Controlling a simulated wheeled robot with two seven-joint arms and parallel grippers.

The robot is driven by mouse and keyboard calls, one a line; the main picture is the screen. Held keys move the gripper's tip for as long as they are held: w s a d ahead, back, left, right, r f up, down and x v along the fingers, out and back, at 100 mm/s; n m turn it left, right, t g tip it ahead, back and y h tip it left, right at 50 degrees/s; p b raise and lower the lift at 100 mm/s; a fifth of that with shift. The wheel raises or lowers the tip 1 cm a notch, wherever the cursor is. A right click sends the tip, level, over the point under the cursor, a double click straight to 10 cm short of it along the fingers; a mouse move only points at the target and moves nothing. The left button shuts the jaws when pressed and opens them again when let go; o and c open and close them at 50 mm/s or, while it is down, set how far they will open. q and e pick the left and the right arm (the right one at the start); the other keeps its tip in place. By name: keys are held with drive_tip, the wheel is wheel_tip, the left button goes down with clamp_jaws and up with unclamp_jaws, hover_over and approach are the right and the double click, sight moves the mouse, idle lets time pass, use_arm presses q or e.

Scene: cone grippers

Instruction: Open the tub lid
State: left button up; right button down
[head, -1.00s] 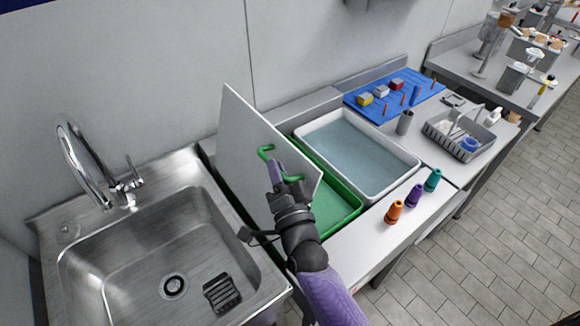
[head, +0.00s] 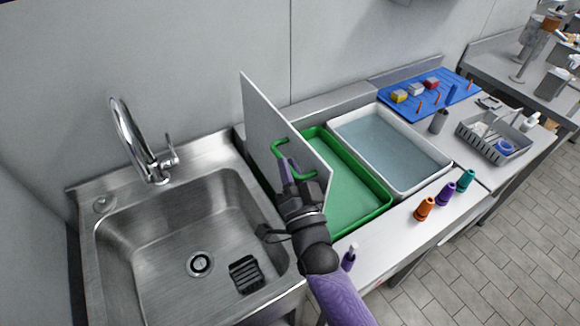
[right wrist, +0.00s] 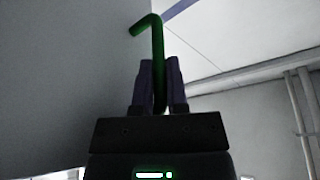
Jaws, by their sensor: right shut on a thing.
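The tub lid (head: 262,112) is a flat grey-white panel standing steeply upright along the left side of the green tub (head: 378,212). A green handle (head: 277,143) sits on the lid's face. My right gripper (head: 286,168) is shut on this handle; the right wrist view shows the green bar (right wrist: 158,60) between its two fingers (right wrist: 159,85). The tub's green inside is largely exposed to the right of the lid. My arm hides part of the tub's near edge. My left gripper is not in view.
A steel sink (head: 150,250) with a tap (head: 135,145) lies left of the lid. A white basin of water (head: 440,158) stands right of the tub. Orange (head: 425,208), purple (head: 445,193) and teal (head: 466,180) cones stand near the counter's front edge.

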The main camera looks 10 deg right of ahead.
drive_tip(key=c, duration=0.6)
unclamp_jaws()
drive_tip(key=shift+s+r, duration=0.1)
drive_tip(key=shift+r, duration=0.1)
drive_tip(key=shift+c, duration=0.2)
drive_tip(key=shift+f, duration=0.1)
drive_tip(key=shift+s+f, duration=0.1)
drive_tip(key=shift+s, duration=0.1)
drive_tip(key=a+v, duration=0.1)
drive_tip(key=v, duration=0.8)
drive_tip(key=shift+s+d+b, duration=0.2)
drive_tip(key=shift+d+b, duration=0.1)
drive_tip(key=shift+d, duration=0.2)
drive_tip(key=shift+f, duration=0.1)
